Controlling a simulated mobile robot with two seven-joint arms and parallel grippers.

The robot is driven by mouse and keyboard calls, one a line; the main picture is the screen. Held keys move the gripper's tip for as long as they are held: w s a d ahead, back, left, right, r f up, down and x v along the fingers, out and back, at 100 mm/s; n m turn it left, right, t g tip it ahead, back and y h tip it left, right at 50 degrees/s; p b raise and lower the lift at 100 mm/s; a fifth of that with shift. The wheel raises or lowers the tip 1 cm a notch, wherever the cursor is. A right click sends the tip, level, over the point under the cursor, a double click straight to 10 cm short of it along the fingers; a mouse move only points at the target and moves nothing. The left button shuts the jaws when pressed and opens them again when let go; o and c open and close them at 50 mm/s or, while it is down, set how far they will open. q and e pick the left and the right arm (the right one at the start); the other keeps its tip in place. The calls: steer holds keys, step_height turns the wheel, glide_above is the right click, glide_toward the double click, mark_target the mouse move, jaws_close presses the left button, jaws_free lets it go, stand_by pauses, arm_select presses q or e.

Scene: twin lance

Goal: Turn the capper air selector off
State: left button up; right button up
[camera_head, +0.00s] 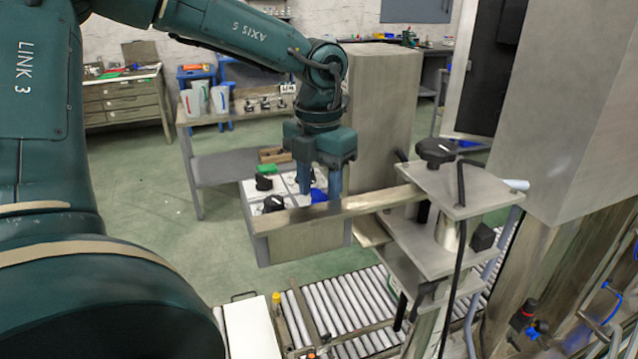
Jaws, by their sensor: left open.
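A pale control panel (246,192) faces up on a grey box in the middle of the view. It carries a black knob (264,183) at its left, another black knob (273,204) nearer me, a green part (267,170) and a blue part (319,195). Its labels are too small to read, so I cannot tell which one is the capper air selector. My left gripper (319,187) points down over the panel's right side, its open fingers either side of the blue part. I cannot tell whether they touch it. My right gripper is out of view.
A metal bar (345,206) runs along the panel's near edge to a bracket with a black hand knob (436,151). A roller conveyor (350,300) lies below. A tall grey cabinet (385,110) stands behind, and a large machine housing (570,130) fills the right.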

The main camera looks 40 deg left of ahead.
arm_select(q)
steer(key=shift+c, duration=0.5)
steer(key=c, duration=0.6)
